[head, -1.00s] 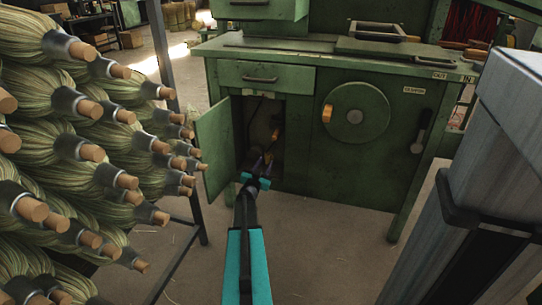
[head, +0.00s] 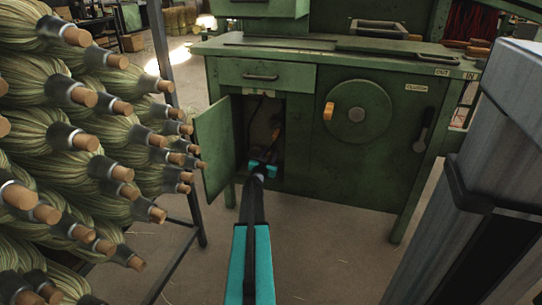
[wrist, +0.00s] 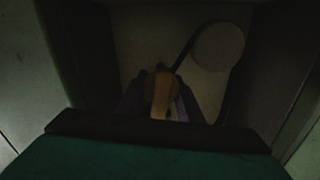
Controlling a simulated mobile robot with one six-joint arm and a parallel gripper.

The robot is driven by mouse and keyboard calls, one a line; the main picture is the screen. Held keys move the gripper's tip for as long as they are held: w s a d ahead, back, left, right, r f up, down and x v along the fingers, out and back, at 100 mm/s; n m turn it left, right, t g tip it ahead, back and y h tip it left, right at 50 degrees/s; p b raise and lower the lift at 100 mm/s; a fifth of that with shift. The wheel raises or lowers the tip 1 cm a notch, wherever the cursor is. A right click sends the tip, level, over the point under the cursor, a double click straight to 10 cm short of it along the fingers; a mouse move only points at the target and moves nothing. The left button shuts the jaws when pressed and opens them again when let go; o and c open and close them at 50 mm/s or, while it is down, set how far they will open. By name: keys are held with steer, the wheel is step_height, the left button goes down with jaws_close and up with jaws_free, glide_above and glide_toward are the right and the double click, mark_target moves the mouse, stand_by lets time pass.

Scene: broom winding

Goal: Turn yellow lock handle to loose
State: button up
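The yellow lock handle (wrist: 162,88) is inside the dark open cabinet, in the middle of the wrist view. In the head view a small orange-yellow part (head: 277,133) shows inside the cabinet, just beyond my arm's end. My gripper (wrist: 160,103) points into the cabinet, with one dark finger on each side of the handle. The fingers look spread, and I cannot tell whether they touch it. In the head view the gripper (head: 262,165) is at the cabinet opening, and its fingertips are hard to make out in the dark.
The green cabinet door (head: 214,150) stands open on the left. A round disc (head: 360,112) with an orange knob (head: 328,111) is on the machine's front. In the wrist view a pale round wheel (wrist: 218,46) with a belt lies behind the handle. Stacked brooms (head: 75,140) fill the left.

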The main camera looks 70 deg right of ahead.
steer(key=shift+c, duration=0.5)
steer(key=c, duration=0.6)
steer(key=shift+m, duration=0.3)
steer(key=m, duration=0.5)
steer(key=shift+s+f, duration=0.1)
steer(key=shift+f, duration=0.05)
steer(key=m+b, duration=0.1)
steer(key=m, duration=0.2)
steer(key=m+b, duration=0.1)
steer(key=m, duration=0.1)
steer(key=shift+s+f+m, duration=0.1)
steer(key=shift+f+m, duration=0.1)
steer(key=shift+m, duration=0.2)
steer(key=m+b, duration=0.2)
steer(key=m, duration=0.2)
steer(key=shift+m, duration=0.4)
